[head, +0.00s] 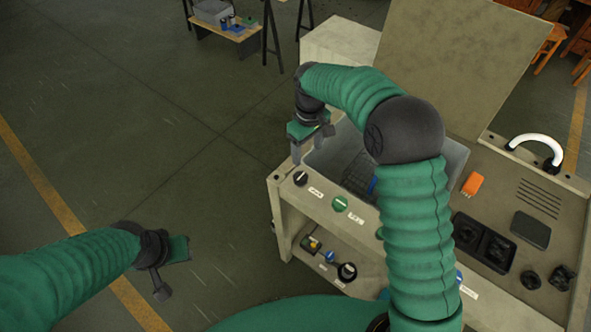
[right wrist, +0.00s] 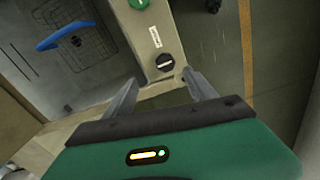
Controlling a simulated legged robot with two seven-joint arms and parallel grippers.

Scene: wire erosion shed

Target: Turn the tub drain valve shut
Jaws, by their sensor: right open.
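A blue lever (right wrist: 65,36) lies across the dark grid in the grey tub (right wrist: 110,30) in the right wrist view. In the head view a bit of blue lever (head: 373,185) shows past my right arm, which hides part of the tub. A black knob (head: 300,178) with a white line sits on the bench's front ledge; it also shows in the right wrist view (right wrist: 165,62). My right gripper (head: 311,144) is open and empty above the tub's left edge, near the black knob, apart from the lever. My left gripper (head: 170,270) hangs over the floor at left; its jaw state is unclear.
A green knob (head: 340,203) sits on the ledge right of the black knob. Small labels are unreadable. A raised lid (head: 440,65) stands behind the tub. An orange block (head: 473,184) and black trays (head: 482,243) lie at right. The floor at left is clear.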

